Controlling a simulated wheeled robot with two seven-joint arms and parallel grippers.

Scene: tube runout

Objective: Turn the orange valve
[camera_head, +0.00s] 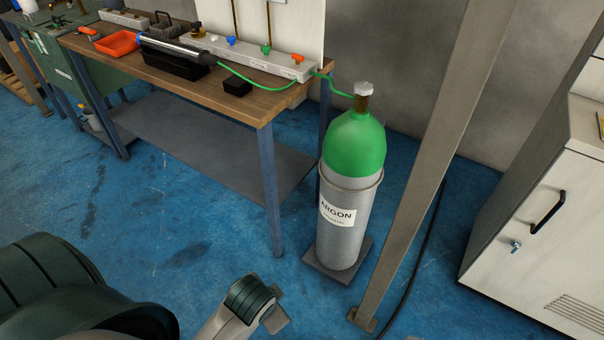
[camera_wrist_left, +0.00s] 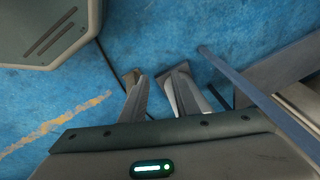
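The orange valve (camera_head: 298,58) is a small knob on top of the right end of the pale manifold block (camera_head: 272,67), at the back of the wooden workbench. It is small in the head view, and its exact turn angle cannot be told. A green knob (camera_head: 266,49) and a blue knob (camera_head: 231,40) stand to its left on the same block. My left gripper (camera_wrist_left: 157,74) shows in the left wrist view with its two fingers apart and nothing between them, over the blue floor. It is well away from the valve. My right gripper is not in view.
A green-topped argon cylinder (camera_head: 357,147) stands right of the workbench (camera_head: 190,90), joined to the manifold by a green hose (camera_head: 250,83). A slanted grey post (camera_head: 421,170) and a white cabinet (camera_head: 545,225) stand further right. A small black box (camera_head: 237,87) lies near the bench's front edge.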

